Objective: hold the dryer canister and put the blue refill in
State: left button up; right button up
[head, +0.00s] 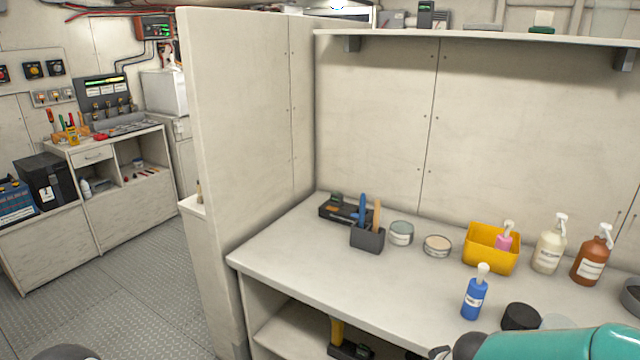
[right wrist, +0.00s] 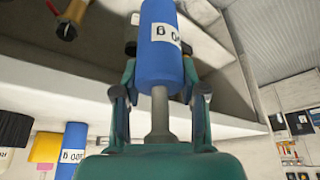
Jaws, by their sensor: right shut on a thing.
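My right gripper (right wrist: 160,95) is shut on a blue cylinder with a white label and a grey stem, the blue refill (right wrist: 160,50). The stem points back toward my palm. The held refill does not show in the head view. A second blue bottle (head: 474,298) with a white top stands near the bench front; a blue labelled body at lower left of the right wrist view (right wrist: 72,145) looks like it. My left gripper is out of view.
The bench (head: 300,255) holds a tool caddy (head: 367,238), tins (head: 401,233), a yellow bin (head: 490,262), a cream pump bottle (head: 549,243) and a brown one (head: 591,254). A partition (head: 245,130) closes its left end. The front left bench top is clear.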

jog(key=shift+w+a+r+m+h, duration=0.2)
jog(key=shift+w+a+m+h, duration=0.1)
jog(key=shift+w+a+m, duration=0.65)
jog(key=shift+a, duration=0.15)
